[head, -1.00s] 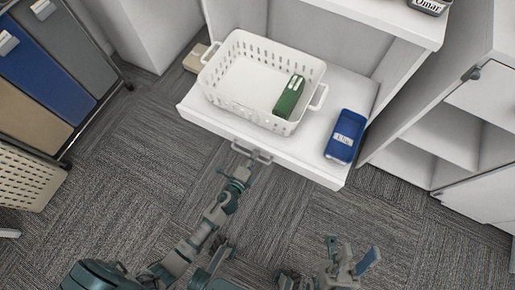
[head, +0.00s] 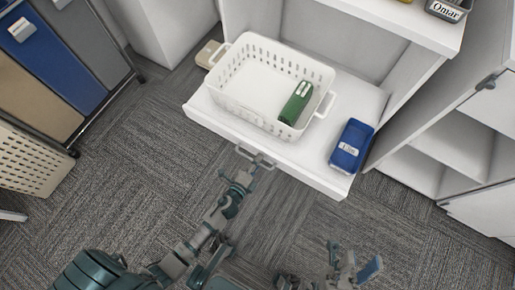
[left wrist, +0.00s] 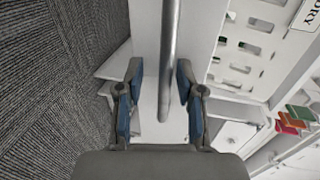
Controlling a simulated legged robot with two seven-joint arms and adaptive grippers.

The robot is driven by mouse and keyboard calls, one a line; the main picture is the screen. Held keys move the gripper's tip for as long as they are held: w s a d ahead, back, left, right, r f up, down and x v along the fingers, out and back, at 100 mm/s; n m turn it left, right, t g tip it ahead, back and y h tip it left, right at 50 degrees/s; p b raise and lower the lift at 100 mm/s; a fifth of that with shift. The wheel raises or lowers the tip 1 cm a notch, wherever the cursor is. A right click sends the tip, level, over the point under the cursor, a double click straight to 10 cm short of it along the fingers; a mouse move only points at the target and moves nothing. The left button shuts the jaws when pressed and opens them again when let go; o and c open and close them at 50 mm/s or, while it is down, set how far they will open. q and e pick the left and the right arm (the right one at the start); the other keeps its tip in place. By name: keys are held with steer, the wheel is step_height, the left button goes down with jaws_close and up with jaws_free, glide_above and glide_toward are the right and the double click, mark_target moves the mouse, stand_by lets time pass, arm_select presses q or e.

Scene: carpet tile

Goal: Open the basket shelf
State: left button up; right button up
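The white basket shelf (head: 230,125) is pulled out from a white cabinet and has a metal bar handle (head: 262,163) on its front. A white perforated basket (head: 232,92) stands on it. My left gripper (head: 245,178) is at the left part of the handle. In the left wrist view, the handle bar (left wrist: 169,50) passes between the spread fingers of my left gripper (left wrist: 160,95), nearer the right finger, with gaps visible. My right gripper (head: 352,262) is apart from the shelf, low in the head view, its fingers spread and empty.
A green item (head: 296,104) lies in the basket and a blue container (head: 351,145) stands on the shelf's right end. An open white cabinet (head: 450,150) is at right. Coloured bins (head: 62,68) stand at left. Carpet (head: 130,200) in front is clear.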

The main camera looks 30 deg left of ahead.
arm_select(q)
steer(key=shift+r, duration=0.1)
steer(key=v, duration=1.2)
